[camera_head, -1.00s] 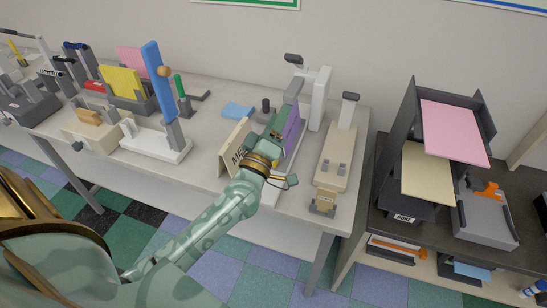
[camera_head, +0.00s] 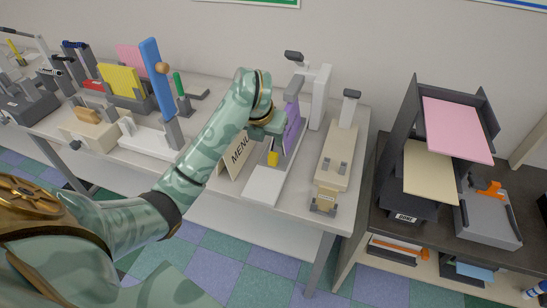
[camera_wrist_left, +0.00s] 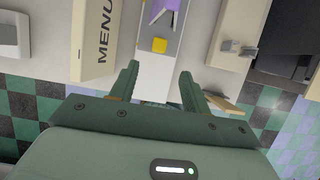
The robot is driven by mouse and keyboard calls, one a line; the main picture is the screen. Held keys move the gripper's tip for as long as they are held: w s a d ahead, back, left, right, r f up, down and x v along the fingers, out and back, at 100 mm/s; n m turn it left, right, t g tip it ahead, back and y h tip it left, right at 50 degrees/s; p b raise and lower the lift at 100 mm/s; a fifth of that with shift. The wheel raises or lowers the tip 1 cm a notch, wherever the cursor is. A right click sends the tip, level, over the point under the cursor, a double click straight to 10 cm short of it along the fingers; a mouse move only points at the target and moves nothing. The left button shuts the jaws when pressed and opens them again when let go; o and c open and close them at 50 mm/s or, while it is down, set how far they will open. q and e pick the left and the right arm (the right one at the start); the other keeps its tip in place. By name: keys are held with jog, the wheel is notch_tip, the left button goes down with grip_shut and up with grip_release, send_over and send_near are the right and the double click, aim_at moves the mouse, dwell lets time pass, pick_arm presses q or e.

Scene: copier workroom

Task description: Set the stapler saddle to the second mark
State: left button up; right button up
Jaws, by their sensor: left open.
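The stapler is a long device with a white base (camera_head: 263,186) and a tall white column (camera_head: 320,98) at its back. A purple folded piece (camera_head: 291,131) stands along it, with a small yellow block (camera_head: 273,158) in front. I cannot tell which part is the saddle, and I see no marks. In the left wrist view, the yellow block (camera_wrist_left: 159,45) and purple piece (camera_wrist_left: 162,9) lie beyond my fingertips. My left gripper (camera_wrist_left: 158,78) is open and empty, above the base; in the head view it is beside the purple piece. My right gripper is out of view.
A cream MENU sign (camera_head: 236,156) stands close left of the stapler. A beige device with grey knobs (camera_head: 333,160) stands to its right. A blue post on a white base (camera_head: 155,149) is farther left. Paper trays (camera_head: 455,130) stand on the dark shelf at right.

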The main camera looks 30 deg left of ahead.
aim_at(273, 155)
pick_arm(q)
jog(key=b+x, duration=0.4)
jog(key=x, duration=0.9)
jog(key=shift+a, duration=0.1)
jog(key=shift+r, duration=0.1)
